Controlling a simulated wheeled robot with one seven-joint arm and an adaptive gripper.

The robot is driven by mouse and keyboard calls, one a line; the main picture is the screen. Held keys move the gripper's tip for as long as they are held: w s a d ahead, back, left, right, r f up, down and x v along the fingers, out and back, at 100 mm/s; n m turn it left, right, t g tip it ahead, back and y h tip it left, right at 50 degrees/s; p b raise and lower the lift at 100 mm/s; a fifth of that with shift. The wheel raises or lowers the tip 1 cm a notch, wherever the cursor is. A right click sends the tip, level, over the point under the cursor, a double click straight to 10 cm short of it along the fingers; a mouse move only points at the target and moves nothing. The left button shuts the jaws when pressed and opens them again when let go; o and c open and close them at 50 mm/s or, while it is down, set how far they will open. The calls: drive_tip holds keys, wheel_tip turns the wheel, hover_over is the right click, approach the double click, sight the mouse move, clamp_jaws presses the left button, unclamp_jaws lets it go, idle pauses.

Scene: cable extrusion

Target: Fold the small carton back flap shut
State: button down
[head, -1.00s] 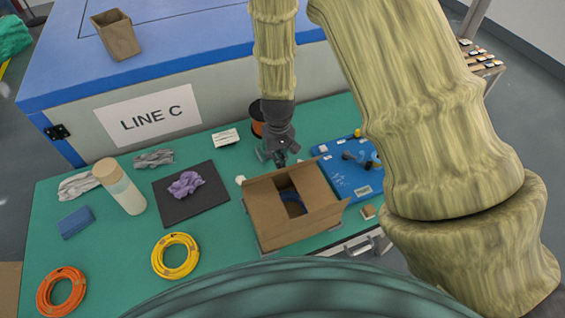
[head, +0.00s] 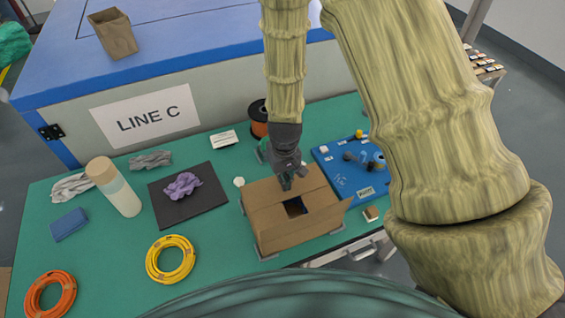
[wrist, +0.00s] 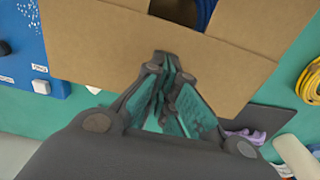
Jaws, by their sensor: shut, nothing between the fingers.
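The small carton (head: 292,237) stands on the green table, with a narrowed opening in its top. Its back flap (head: 313,181) lies folded inward, roughly level, over the rear of the opening. It fills the middle of the wrist view (wrist: 95,55). My gripper (head: 287,186) points down at this flap with its fingers shut and empty. The fingertips (wrist: 168,62) are at or just above the flap; I cannot tell if they touch. Part of a blue cable (wrist: 206,10) shows inside the carton. The right flap (head: 333,217) sticks outward.
A blue board (head: 350,170) with small parts lies right of the carton. A black mat (head: 190,212) with a purple cloth (head: 183,186) lies left. An orange spool (head: 259,128) stands behind. A yellow cable coil (head: 170,260) lies front left, with clear table around it.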

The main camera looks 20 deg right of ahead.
drive_tip(key=shift+s+a+f, duration=0.15)
drive_tip(key=shift+s+f, duration=0.3)
drive_tip(key=shift+f, duration=0.2)
drive_tip(key=shift+w+r+p, duration=0.2)
drive_tip(key=shift+r+p, duration=0.6)
drive_tip(key=shift+r, duration=0.05)
drive_tip(key=r+p, duration=0.1)
drive_tip(key=r, duration=0.1)
drive_tip(key=r+p, duration=0.3)
drive_tip(key=r, duration=0.1)
drive_tip(key=shift+w+p, duration=0.25)
drive_tip(key=shift+p, duration=0.05)
wheel_tip(320, 180, up, 2)
drive_tip(key=shift+r+p, duration=0.25)
drive_tip(key=shift+p, duration=0.75)
drive_tip(key=shift+d, duration=0.2)
